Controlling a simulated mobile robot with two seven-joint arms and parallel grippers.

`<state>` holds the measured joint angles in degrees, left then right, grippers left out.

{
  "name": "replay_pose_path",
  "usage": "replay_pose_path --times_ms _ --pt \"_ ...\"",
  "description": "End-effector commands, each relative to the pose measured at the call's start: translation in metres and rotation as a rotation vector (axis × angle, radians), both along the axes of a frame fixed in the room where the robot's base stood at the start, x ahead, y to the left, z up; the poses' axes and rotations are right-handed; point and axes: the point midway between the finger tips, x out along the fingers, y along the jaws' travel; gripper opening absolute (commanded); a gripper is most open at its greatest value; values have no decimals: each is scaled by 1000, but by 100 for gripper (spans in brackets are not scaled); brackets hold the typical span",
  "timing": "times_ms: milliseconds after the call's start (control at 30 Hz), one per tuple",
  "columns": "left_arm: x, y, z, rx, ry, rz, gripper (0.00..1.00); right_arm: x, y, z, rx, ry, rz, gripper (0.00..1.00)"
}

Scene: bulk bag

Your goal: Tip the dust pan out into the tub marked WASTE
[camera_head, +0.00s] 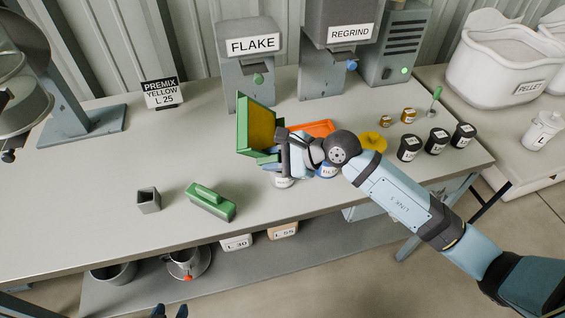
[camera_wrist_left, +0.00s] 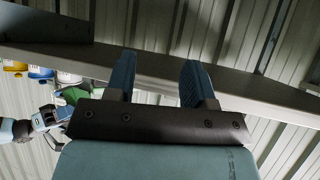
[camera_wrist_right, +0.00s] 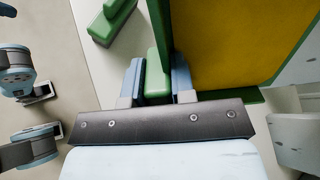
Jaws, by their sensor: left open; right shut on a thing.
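The green dust pan (camera_head: 243,122) is held above the bench, its broad yellow-covered face (camera_head: 262,124) showing and tilted steeply in the head view. My right gripper (camera_head: 279,146) is shut on the pan's green handle, which shows between the fingers in the right wrist view (camera_wrist_right: 157,75). The yellow face of the pan (camera_wrist_right: 235,42) fills the upper right there. My left gripper (camera_head: 170,311) is open and empty at the bottom edge of the head view; its two fingers (camera_wrist_left: 158,85) stand apart in the left wrist view. No WASTE marking is readable in any view.
A green brush-like block (camera_head: 210,201) and a small grey square cup (camera_head: 148,201) lie on the bench (camera_head: 90,190). An orange tray (camera_head: 318,127), a yellow patch (camera_head: 373,140) and black-lidded jars (camera_head: 437,141) are around my right arm. Tubs partly hidden stand below the gripper.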

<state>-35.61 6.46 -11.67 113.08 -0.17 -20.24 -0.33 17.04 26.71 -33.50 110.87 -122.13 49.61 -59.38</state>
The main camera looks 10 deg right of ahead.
Motion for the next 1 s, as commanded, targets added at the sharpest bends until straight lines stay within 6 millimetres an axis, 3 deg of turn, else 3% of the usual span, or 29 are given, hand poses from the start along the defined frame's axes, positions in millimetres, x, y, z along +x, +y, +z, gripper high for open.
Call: replay_pose_path --times_ms 467,533,800,1000 --pt "-3 -8 -1 -4 14 -22 49 0 0 0 0 0 0 0" --pt "-4 -12 -13 -6 13 -47 49 0 -1 -10 30 -16 -1 0" --pt "1 -15 -44 -28 42 -34 49 -2 -4 -8 146 -78 0 0" --pt "6 -17 -39 -48 45 -20 49 -3 -6 -2 178 -96 0 0"
